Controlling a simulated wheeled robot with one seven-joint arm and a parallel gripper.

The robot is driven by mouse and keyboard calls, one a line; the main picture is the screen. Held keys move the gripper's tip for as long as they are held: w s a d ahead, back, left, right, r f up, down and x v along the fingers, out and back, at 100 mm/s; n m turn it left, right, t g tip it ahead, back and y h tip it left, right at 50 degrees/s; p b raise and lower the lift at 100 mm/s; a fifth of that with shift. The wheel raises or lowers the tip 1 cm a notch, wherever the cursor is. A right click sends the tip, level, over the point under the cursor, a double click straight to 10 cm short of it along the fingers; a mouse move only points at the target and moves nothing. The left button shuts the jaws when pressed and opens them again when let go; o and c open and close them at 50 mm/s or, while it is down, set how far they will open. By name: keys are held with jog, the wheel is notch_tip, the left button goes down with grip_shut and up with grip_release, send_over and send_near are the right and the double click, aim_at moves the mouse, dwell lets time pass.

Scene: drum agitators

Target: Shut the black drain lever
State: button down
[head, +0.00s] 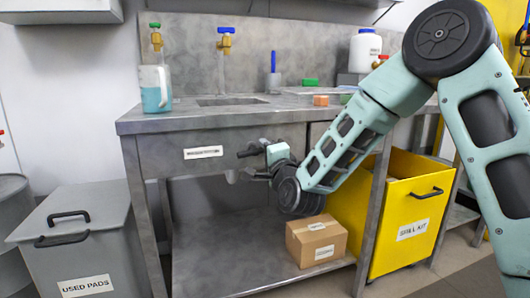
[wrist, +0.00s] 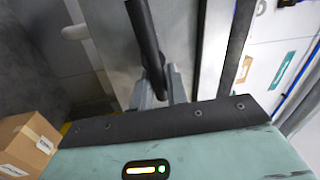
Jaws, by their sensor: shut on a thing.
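The black drain lever (wrist: 146,42) shows in the wrist view as a long dark bar. It runs down from the top edge to my gripper (wrist: 162,90), whose grey fingers are closed on its near end. Where the lever joins the drain is hidden.
The steel counter (head: 150,122) is above my gripper. A cardboard box (head: 317,240) stands on the lower shelf (head: 215,275) below it. A yellow bin (head: 405,200) is to the right, and a grey used-pads bin (head: 85,240) to the left. The shelf's left part is clear.

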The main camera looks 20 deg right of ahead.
jog(key=shift+f+m, duration=0.25)
jog(key=shift+m, duration=0.55)
jog(key=shift+d, duration=0.1)
jog(key=c, duration=1.5)
grip_release()
jog(key=s+f+b, duration=0.1)
jog(key=s+b, duration=0.4)
jog(key=s+f+b, duration=0.1)
jog(key=s+b, duration=0.4)
jog(key=s, duration=0.1)
jog(key=s+f+b, duration=0.1)
jog(key=s+b, duration=0.5)
jog(key=shift+f, duration=0.25)
